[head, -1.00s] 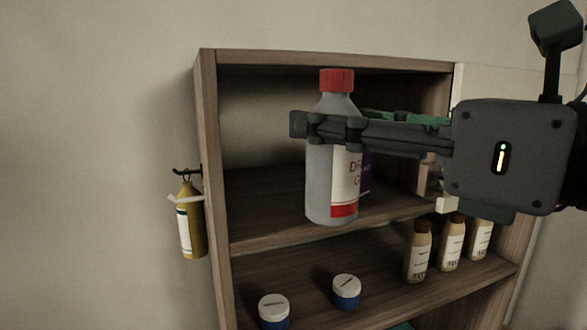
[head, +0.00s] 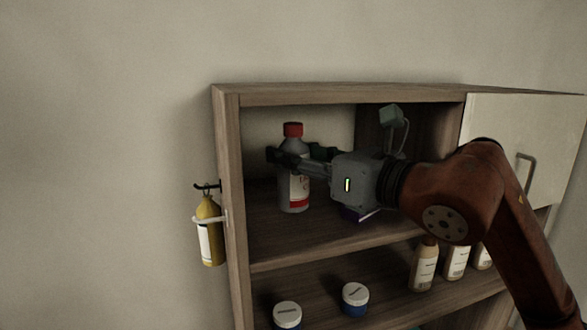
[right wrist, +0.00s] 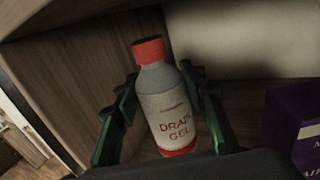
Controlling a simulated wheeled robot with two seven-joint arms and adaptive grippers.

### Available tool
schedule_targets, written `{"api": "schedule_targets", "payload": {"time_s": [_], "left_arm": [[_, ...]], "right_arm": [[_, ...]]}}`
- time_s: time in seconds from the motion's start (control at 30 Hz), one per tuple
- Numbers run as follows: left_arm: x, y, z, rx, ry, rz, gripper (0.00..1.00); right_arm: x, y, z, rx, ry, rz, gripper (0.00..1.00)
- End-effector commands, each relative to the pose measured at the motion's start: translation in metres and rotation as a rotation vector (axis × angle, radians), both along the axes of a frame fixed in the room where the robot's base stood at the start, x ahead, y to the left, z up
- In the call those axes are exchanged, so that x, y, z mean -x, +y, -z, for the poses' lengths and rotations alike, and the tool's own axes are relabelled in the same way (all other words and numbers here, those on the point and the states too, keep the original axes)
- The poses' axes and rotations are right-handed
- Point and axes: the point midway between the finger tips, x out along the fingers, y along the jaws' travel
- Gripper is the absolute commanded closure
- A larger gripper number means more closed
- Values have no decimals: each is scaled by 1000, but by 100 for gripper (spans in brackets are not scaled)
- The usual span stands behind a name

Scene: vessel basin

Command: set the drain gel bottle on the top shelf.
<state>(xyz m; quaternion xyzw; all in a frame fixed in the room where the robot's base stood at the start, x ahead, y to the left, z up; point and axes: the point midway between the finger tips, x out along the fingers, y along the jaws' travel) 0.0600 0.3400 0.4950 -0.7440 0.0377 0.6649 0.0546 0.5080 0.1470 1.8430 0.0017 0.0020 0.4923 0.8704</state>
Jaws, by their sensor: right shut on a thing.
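The drain gel bottle (head: 293,192) is grey with a red cap and a white label. It stands upright inside the top compartment of the wooden cabinet, above the top shelf (head: 275,248); whether its base touches the shelf I cannot tell for sure. My right gripper (head: 290,158) reaches in from the right and is shut on the bottle. In the right wrist view the bottle (right wrist: 168,105) sits between the two green fingers (right wrist: 165,105), label towards the camera. My left gripper is not in view.
A purple box (right wrist: 297,125) stands to the right of the bottle, mostly hidden behind my arm in the head view. White-capped jars (head: 355,297) and brown-capped bottles (head: 425,266) are on the shelf below. A white door (head: 525,145) is at right.

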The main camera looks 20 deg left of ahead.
Motion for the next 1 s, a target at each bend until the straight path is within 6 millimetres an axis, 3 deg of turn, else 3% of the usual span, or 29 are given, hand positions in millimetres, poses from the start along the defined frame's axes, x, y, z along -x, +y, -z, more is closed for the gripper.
{"api": "schedule_targets", "payload": {"time_s": [0.3, 0.43, 0.83, 0.87, 1.0], "left_arm": [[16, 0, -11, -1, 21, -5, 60], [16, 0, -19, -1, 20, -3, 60], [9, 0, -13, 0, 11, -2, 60], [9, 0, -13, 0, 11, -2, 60], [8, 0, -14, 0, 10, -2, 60]], "right_arm": [[1, -1, 34, -2, 0, -2, 96], [-2, 1, 38, -3, -1, -1, 96], [-2, 1, 45, -2, 0, 0, 96], [-3, 2, 46, -1, 0, 0, 61], [-3, 1, 44, -1, 0, 0, 51]]}}
